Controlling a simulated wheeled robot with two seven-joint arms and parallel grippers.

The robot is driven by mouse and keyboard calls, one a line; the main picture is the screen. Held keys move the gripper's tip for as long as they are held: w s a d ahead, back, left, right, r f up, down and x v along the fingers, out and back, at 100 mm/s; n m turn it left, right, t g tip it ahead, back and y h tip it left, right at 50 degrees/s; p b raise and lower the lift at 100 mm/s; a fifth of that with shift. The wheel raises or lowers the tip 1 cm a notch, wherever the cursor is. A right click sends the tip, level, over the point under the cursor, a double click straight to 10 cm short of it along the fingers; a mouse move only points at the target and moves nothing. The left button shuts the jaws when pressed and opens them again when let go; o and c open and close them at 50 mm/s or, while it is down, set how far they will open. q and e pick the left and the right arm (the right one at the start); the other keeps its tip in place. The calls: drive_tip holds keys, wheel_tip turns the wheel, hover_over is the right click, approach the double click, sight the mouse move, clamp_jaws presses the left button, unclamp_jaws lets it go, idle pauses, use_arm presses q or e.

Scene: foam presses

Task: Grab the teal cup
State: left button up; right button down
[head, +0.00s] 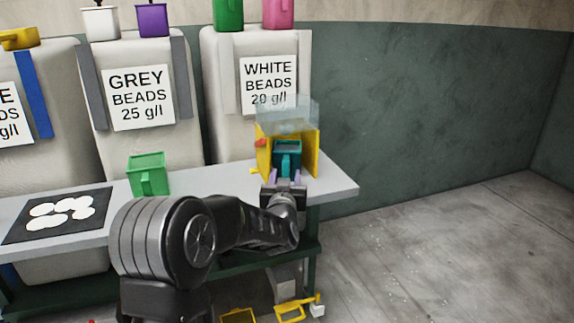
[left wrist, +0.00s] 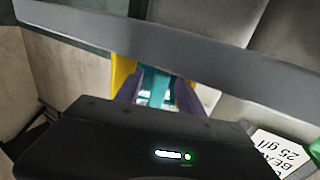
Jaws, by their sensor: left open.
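The teal cup (head: 287,160) stands upright inside a yellow-sided press (head: 264,148) with a clear top, at the right end of the grey table. Its handle faces me. My left gripper (head: 285,179) is at the front of the cup, with its purple fingers open to either side. In the left wrist view a teal strip of the cup (left wrist: 155,84) shows between the open purple fingers (left wrist: 157,95). The wrist housing hides much of the cup there, so I cannot tell whether the fingers touch it. My right gripper is not in view.
A green cup (head: 149,174) stands on the table (head: 222,181), left of the press. A black mat (head: 15,232) with white discs lies further left. Tall bead bins (head: 135,150) stand behind, with coloured cups on top. Yellow items (head: 290,311) lie low beneath the table. Open floor lies right.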

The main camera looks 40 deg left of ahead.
use_arm(q)
drive_tip(key=shift+c, duration=0.3)
clamp_jaws()
idle(0.4)
idle(0.3)
